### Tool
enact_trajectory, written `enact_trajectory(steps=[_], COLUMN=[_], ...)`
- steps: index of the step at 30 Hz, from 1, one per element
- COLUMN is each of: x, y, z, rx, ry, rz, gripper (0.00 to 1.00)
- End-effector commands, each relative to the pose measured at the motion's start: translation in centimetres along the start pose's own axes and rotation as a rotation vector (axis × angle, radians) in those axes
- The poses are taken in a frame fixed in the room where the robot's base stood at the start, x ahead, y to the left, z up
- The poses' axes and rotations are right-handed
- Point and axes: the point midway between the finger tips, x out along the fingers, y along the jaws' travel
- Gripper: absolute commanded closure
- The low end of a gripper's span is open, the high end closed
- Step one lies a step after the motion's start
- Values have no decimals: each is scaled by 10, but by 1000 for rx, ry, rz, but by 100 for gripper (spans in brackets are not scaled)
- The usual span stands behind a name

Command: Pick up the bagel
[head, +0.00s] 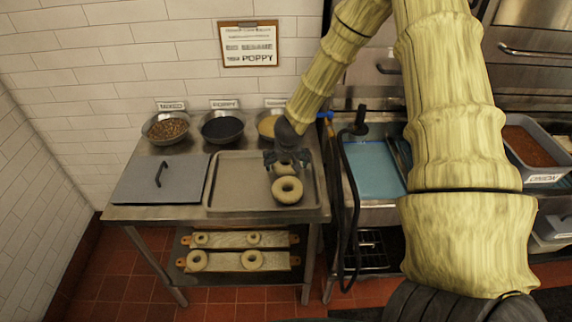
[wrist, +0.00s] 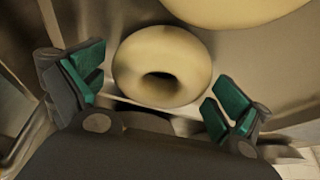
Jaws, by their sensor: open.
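A pale bagel (head: 287,190) lies on the right side of the metal tray (head: 236,185), seen in the head view. A second bagel (head: 284,168) lies just behind it, partly hidden by my gripper (head: 287,157). My gripper is open and points down over this farther bagel. In the wrist view, one bagel (wrist: 162,67) sits between the green-padded fingers of my gripper (wrist: 158,95), with space beside it on both sides. The other bagel (wrist: 235,8) shows large at the top edge. Whether the fingers touch the tray is unclear.
A grey lid with a handle (head: 160,180) lies left of the tray. Bowls of mixed seeds (head: 167,127), poppy seeds (head: 222,127) and pale seeds (head: 267,126) stand along the wall. Boards with bagels (head: 240,261) are on the lower shelf. A blue-water sink (head: 372,168) is to the right.

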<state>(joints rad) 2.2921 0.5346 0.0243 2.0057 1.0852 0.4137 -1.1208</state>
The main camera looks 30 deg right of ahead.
Motion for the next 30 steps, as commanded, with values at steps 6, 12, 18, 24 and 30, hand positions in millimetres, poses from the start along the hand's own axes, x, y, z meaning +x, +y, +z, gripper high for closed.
enact_trajectory(steps=[6, 12, 18, 24, 30], x=[0, 0, -1, -13, -38], y=[0, 0, 0, 0, -1], z=[0, 0, -1, -6, -16], rx=[0, 0, -1, -3, -4], ry=[0, 0, 0, 2, 3], rz=[0, 0, 0, 1, 2], gripper=[20, 35, 35, 35, 35])
